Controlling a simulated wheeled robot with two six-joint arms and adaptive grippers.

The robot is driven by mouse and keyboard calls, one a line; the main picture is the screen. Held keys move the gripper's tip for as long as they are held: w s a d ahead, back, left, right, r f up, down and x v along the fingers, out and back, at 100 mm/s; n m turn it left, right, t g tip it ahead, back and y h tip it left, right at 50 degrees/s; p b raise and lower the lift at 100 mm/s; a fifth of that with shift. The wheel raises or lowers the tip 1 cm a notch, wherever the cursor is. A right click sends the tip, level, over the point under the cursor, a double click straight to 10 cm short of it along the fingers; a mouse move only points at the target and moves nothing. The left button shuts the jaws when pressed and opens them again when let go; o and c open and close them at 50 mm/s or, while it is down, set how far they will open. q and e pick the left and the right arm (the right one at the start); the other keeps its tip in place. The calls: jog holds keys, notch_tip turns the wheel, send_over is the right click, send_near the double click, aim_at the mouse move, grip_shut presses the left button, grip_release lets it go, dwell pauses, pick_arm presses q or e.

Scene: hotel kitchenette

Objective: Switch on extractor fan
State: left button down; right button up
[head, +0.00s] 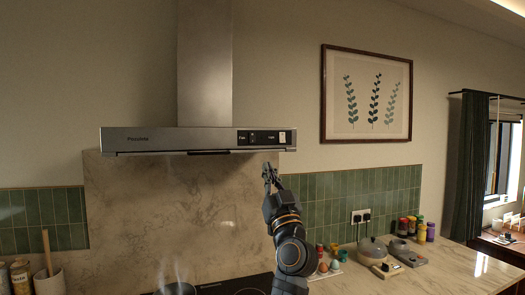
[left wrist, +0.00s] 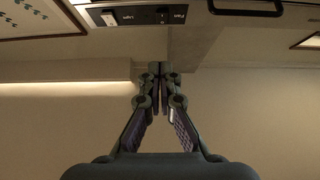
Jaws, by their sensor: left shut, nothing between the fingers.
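The extractor fan (head: 150,139) is a steel hood on the wall with a chimney above it. A dark control panel (head: 262,137) sits at the right end of its front, with a dark switch beside the fan label and a pale switch at its right. The panel also shows at the top of the left wrist view (left wrist: 138,14). My left gripper (head: 268,168) is shut and empty, a little below the panel and apart from it. In the left wrist view its fingertips (left wrist: 153,68) meet, pointing up toward the hood. My right gripper is not in view.
Below stands a hob (head: 240,286) with a steaming pot (head: 175,289) at its left. The counter at right holds a lidded pot (head: 371,250), jars and a kitchen scale. A framed picture (head: 367,94) hangs right of the hood. The space before the panel is clear.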

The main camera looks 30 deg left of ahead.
aim_at(252, 138)
pick_arm(q)
jog(key=shift+s+a+r+g, duration=0.1)
jog(key=shift+s+a+g, duration=0.1)
jog(key=shift+g, duration=0.1)
jog(key=shift+w, duration=0.1)
jog(key=p+x, duration=0.1)
jog(key=x, duration=0.3)
jog(key=f+p+x, duration=0.1)
jog(key=x, duration=0.3)
jog(key=w+a+p+x, duration=0.1)
jog(key=p+x, duration=0.1)
jog(key=x, duration=0.2)
jog(key=shift+a+f, duration=0.1)
jog(key=shift+f, duration=0.1)
jog(key=shift+w+a+f, duration=0.1)
jog(key=shift+w+a, duration=0.2)
